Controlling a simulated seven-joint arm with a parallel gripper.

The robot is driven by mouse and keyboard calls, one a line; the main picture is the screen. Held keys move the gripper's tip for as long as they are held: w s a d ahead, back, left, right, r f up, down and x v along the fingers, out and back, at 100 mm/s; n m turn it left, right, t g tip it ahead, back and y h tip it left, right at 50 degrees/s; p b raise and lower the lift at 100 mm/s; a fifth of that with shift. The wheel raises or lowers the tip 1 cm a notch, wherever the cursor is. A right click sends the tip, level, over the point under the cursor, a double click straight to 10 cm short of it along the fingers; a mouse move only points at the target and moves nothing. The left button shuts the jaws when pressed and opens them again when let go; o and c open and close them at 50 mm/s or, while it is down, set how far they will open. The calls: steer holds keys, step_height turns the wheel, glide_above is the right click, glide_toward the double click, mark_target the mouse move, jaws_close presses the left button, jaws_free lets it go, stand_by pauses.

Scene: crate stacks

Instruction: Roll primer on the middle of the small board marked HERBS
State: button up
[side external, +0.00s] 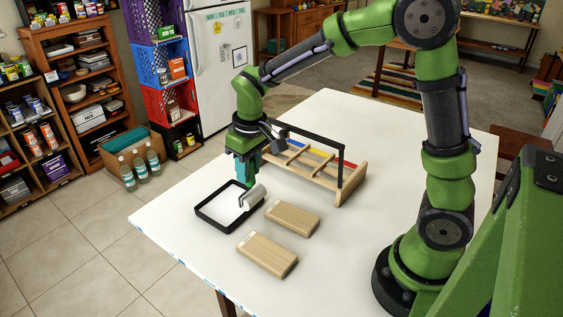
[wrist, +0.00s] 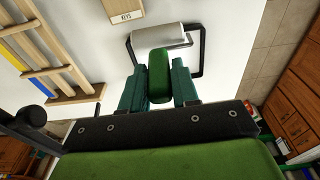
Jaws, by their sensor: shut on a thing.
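My gripper (side external: 245,178) is shut on the green handle (wrist: 159,72) of a paint roller, seen between its fingers in the wrist view. The roller's pale grey cylinder (side external: 254,195) is at the right edge of the black-rimmed tray (side external: 212,222) of white primer; I cannot tell whether it touches. Two small wooden boards lie flat on the table, one nearer the tray (side external: 292,217) and one in front (side external: 267,254). Their lettering is unreadable in the side view. The wrist view shows one board marked KEYS (wrist: 127,14) at its top edge. No HERBS lettering is readable.
A wooden rack (side external: 340,191) with coloured strips and a dark overhead bar stands behind the boards, close to my gripper. The white table (side external: 335,260) is clear right of the boards. Shelves, crates and a fridge stand beyond the table.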

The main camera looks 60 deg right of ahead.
steer(key=w+r, duration=0.2)
steer(key=w, duration=0.5)
steer(key=shift+w+a+f, duration=0.1)
steer(key=shift+a+f, duration=0.1)
steer(key=shift+f, duration=1.2)
steer(key=shift+a+f, duration=0.15)
steer(key=shift+f, duration=1.2)
steer(key=shift+f, duration=0.65)
steer(key=shift+r, duration=0.1)
step_height(320, 180, up, 7)
stand_by(0.4)
stand_by(0.4)
